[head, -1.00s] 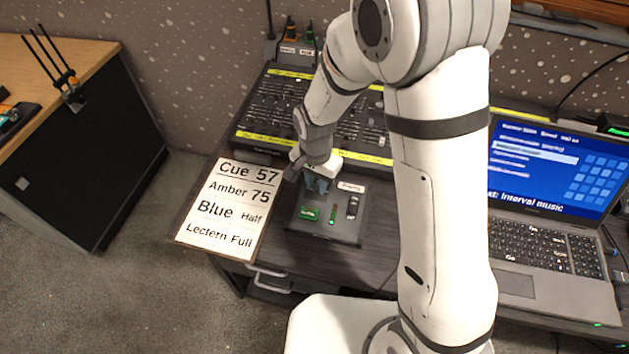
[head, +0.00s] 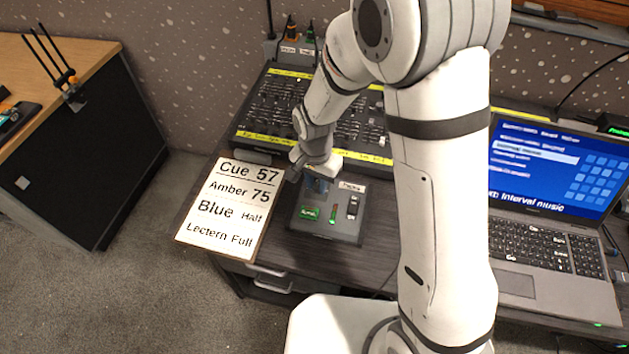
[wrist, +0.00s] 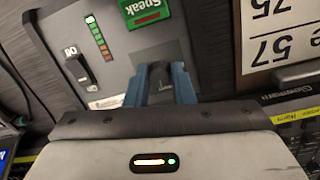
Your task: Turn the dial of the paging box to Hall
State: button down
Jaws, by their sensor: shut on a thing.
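The paging box (head: 341,232) is a grey box on the desk, with a green Speak button (head: 310,213), a small level strip (head: 333,213) and a rocker switch (head: 352,207). It also shows in the wrist view (wrist: 118,45). My gripper (head: 318,186) points down over the box's back left part. In the wrist view, its blue fingers (wrist: 161,84) are shut on the dark dial (wrist: 158,72) between them. The dial is mostly hidden, and I cannot read its setting.
A cue sign (head: 222,210) lies left of the box. A fader desk (head: 262,118) stands behind it. An open laptop (head: 545,190) is on the right, beyond my arm. Bare desk shows in front of the box.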

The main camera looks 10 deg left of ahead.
jog(key=shift+n, duration=0.5)
jog(key=n+b, duration=0.1)
jog(key=n, duration=0.2)
jog(key=n+h+b, duration=0.1)
jog(key=n, duration=0.3)
jog(key=shift+t, duration=0.3)
jog(key=n, duration=0.5)
jog(key=shift+r+t, duration=0.1)
jog(key=shift+t, duration=0.2)
jog(key=n, duration=0.4)
jog(key=shift+t, duration=0.3)
jog(key=shift+n, duration=0.3)
jog(key=c, duration=1.5)
grip_release()
jog(key=shift+c, duration=0.2)
jog(key=shift+o, duration=1.4)
